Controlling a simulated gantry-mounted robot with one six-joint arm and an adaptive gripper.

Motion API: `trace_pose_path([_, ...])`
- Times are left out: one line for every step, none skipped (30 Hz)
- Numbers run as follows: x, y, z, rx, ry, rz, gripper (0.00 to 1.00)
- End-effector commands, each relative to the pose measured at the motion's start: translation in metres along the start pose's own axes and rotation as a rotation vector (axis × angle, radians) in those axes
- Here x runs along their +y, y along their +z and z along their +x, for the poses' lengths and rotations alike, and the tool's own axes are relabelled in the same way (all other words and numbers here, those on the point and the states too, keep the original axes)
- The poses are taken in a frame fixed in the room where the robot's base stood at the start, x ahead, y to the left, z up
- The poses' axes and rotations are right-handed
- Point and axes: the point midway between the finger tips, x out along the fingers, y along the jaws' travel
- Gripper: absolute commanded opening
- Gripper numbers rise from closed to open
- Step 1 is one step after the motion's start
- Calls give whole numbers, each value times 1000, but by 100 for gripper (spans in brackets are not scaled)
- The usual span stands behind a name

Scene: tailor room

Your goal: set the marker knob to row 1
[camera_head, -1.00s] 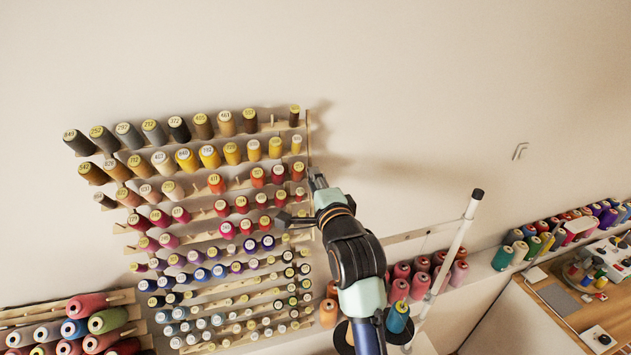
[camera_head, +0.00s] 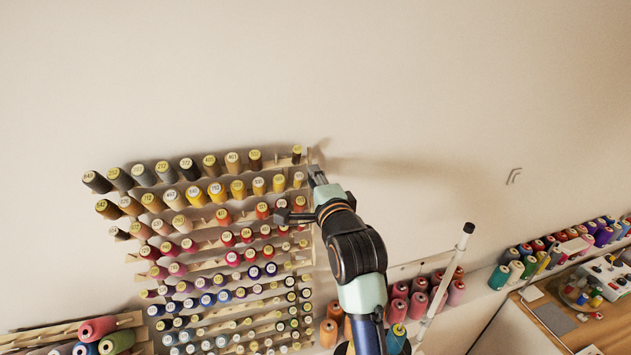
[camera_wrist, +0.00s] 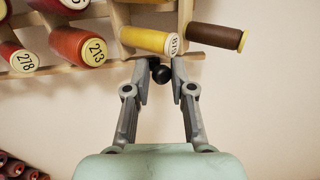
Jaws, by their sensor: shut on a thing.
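The marker knob (camera_wrist: 161,74) is a small black ball in the wrist view. It sits between the fingertips of my gripper (camera_wrist: 160,66), which is shut on it. In the head view, my gripper (camera_head: 315,172) is at the right end of the thread rack (camera_head: 309,152) and covers the knob. It is about level with the yellow second row and a little below the top row.
Red spools (camera_wrist: 77,45) stick out on the left in the wrist view. Bare wall (camera_head: 420,120) is free to the right of the rack. A white pole (camera_head: 446,280) and a shelf of cones (camera_head: 418,305) stand lower right.

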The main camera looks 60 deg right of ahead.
Motion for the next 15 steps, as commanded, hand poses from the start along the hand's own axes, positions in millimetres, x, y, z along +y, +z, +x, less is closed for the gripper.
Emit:
trace_pose_path([0,0,0,0,-1,0,0])
trace_pose_path([0,0,0,0,-1,0,28])
trace_pose_path([0,0,0,0,-1,0,35])
trace_pose_path([0,0,0,0,-1,0,40])
trace_pose_path([0,0,0,0,-1,0,44])
trace_pose_path([0,0,0,0,-1,0,44])
trace_pose_path([0,0,0,0,0,0,44])
trace_pose_path([0,0,0,0,0,0,44])
trace_pose_path([0,0,0,0,0,0,44])
trace_pose_path([0,0,0,0,0,0,44])
trace_pose_path([0,0,0,0,0,0,44])
trace_pose_path([0,0,0,0,0,0,44])
trace_pose_path([1,0,0,0,0,0,44])
trace_pose_path([0,0,-1,0,0,0,44])
trace_pose_path([1,0,-4,0,0,0,44])
